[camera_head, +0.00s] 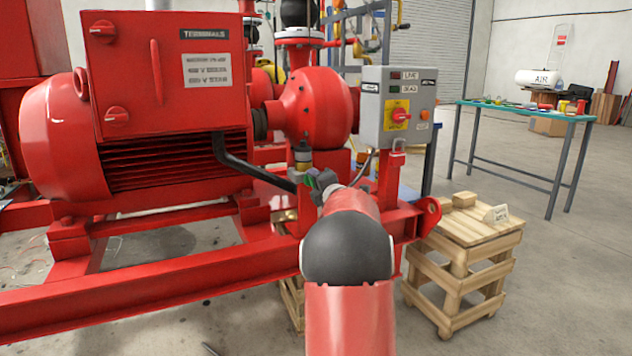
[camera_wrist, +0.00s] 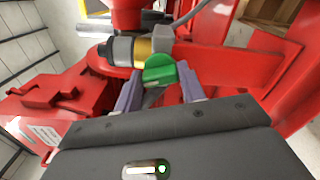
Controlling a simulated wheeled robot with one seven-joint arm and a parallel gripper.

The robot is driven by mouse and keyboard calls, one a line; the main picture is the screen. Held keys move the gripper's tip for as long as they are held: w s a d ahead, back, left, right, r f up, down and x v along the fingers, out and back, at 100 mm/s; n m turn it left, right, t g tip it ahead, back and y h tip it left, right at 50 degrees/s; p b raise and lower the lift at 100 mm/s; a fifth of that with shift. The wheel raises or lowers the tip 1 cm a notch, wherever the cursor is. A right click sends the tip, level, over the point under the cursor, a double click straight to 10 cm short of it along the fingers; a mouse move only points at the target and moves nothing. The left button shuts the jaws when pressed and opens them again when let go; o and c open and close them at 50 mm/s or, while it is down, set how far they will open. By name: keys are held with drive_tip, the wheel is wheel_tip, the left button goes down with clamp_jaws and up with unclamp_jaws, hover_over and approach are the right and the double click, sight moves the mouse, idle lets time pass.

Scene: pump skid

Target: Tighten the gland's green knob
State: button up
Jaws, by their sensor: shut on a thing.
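The green knob (camera_wrist: 160,72) is in the middle of the wrist view, in front of a brass and grey fitting (camera_wrist: 135,51). My gripper (camera_wrist: 158,84) has a finger on each side of it, and its jaws are closed on the knob. In the head view the green knob (camera_head: 311,178) is small and partly hidden by my gripper (camera_head: 322,183) at the end of my red arm. The gland's exact outline is too small to tell there.
A red motor (camera_head: 65,135) with a terminals box stands left. A grey switch box (camera_head: 398,107) stands just right of my gripper. A black cable (camera_head: 250,165) runs to the fitting. The red skid rail (camera_head: 150,285) lies below. A wooden crate stand (camera_head: 465,255) is right.

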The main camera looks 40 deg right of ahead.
drive_tip(key=shift+f+m+p, duration=0.1)
drive_tip(key=shift+m+p, duration=1.7)
drive_tip(key=shift+m, duration=2.9)
drive_tip(key=o, duration=1)
drive_tip(key=b+v, duration=0.1)
drive_tip(key=v, duration=0.7)
drive_tip(key=shift+d, duration=0.1)
drive_tip(key=shift+w, duration=0.1)
